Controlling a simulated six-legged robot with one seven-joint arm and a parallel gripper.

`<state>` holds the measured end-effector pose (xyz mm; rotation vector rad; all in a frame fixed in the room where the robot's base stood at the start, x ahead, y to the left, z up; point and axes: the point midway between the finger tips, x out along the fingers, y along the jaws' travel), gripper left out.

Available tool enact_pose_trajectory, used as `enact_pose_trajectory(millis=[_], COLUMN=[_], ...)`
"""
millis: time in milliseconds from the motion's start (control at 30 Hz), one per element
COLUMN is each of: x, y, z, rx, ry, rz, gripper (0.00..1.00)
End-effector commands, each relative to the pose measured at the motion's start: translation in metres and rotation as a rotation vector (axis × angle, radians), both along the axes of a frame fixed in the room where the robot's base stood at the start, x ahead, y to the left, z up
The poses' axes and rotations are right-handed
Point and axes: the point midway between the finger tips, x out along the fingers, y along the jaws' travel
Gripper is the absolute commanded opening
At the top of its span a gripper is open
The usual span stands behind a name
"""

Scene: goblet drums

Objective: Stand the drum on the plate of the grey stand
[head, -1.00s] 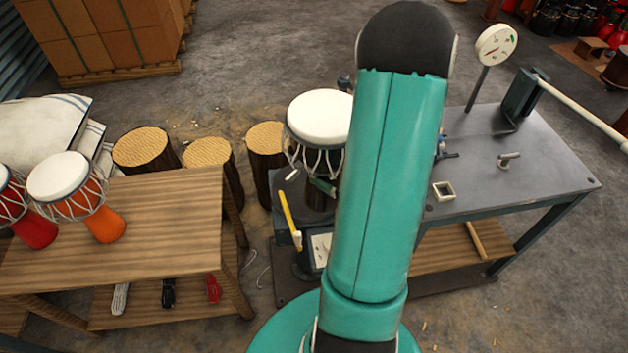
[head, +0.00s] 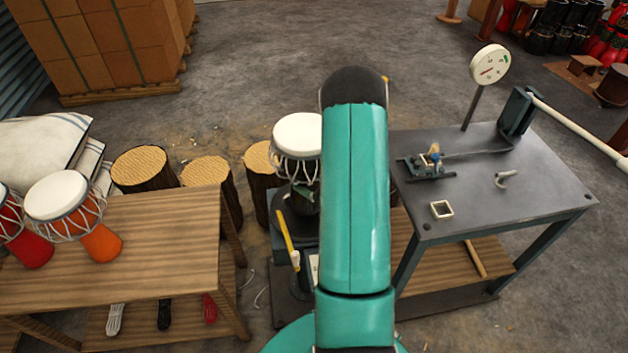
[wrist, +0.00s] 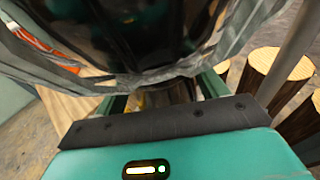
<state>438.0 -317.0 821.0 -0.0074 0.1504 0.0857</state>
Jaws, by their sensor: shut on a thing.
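The drum is a dark glossy goblet drum with a white head (head: 297,134) and pale cords, upright in the head view, its right side behind my arm. In the wrist view its dark bowl (wrist: 135,30) fills the top of the picture. My gripper (wrist: 168,97) is shut on the drum's narrow waist below the bowl; in the head view it is mostly hidden by my arm. The grey stand (head: 290,232) is below the drum, left of my arm. The drum's foot and its contact with the plate are hidden, so I cannot tell whether they touch.
A wooden table (head: 150,235) with two more drums stands left. Several log stumps (head: 205,175) stand behind. A grey metal table (head: 500,170) on the right holds a gauge, a small clamp and a square frame. A yellow-handled tool (head: 287,240) is beside the stand.

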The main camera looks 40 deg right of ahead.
Motion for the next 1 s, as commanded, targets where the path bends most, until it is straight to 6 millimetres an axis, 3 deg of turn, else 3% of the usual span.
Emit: enact_pose_trajectory(millis=[300, 700, 733, 833, 1000], x=[0.004, 0.004, 0.003, 0.003, 0.003], y=[-0.001, -0.002, -0.001, -0.001, -0.001], z=[-0.031, -0.035, -0.036, -0.036, -0.036], rx=[-0.001, -0.002, -0.001, -0.001, -0.001], ry=[-0.004, -0.005, 0.0, 0.0, 0.0], rz=[0.001, 0.001, 0.0, 0.001, 0.001], gripper=[0.12, 0.12, 0.74, 0.94, 0.94])
